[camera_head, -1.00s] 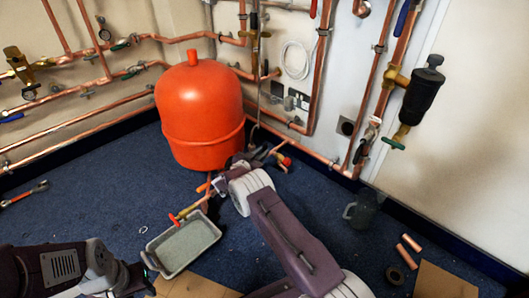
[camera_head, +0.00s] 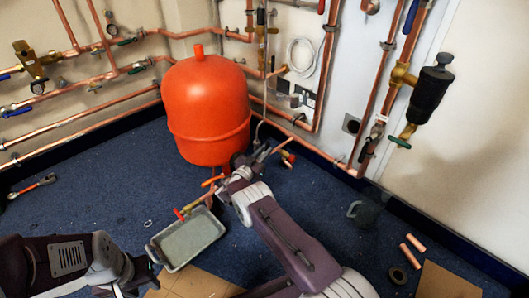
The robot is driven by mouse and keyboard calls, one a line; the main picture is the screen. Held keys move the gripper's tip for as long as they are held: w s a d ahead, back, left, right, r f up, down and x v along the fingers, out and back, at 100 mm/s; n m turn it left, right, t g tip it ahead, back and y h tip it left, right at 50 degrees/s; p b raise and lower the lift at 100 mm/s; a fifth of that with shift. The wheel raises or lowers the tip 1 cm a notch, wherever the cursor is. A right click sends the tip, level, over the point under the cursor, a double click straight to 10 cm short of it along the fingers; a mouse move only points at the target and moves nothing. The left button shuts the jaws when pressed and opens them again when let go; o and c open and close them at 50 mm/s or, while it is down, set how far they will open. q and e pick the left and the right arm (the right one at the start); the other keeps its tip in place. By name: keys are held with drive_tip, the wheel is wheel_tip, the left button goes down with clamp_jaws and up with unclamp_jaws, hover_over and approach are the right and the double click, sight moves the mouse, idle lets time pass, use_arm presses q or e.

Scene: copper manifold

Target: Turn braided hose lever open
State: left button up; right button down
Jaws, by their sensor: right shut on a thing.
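The grey braided hose (camera_head: 264,105) hangs down the wall just right of the orange tank, and its lower end reaches my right gripper. My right gripper (camera_head: 264,150) is at that lower end, shut on a small part that I take to be the braided hose lever. The jaws hide most of the lever, so its angle cannot be told. My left gripper (camera_head: 137,277) is low at the left, open and empty, beside the grey tray and far from the hose.
The orange tank (camera_head: 206,110) stands close left of my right gripper. A red-and-brass item (camera_head: 288,159) is just to its right. Copper pipes (camera_head: 323,80) line the wall. A grey tray (camera_head: 188,240), a dark jug (camera_head: 368,207) and copper offcuts (camera_head: 411,250) are on the blue floor.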

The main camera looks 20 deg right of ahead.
drive_tip(key=c, duration=1.3)
unclamp_jaws()
drive_tip(key=shift+c, duration=0.2)
drive_tip(key=p+v, duration=0.6)
drive_tip(key=v, duration=0.3)
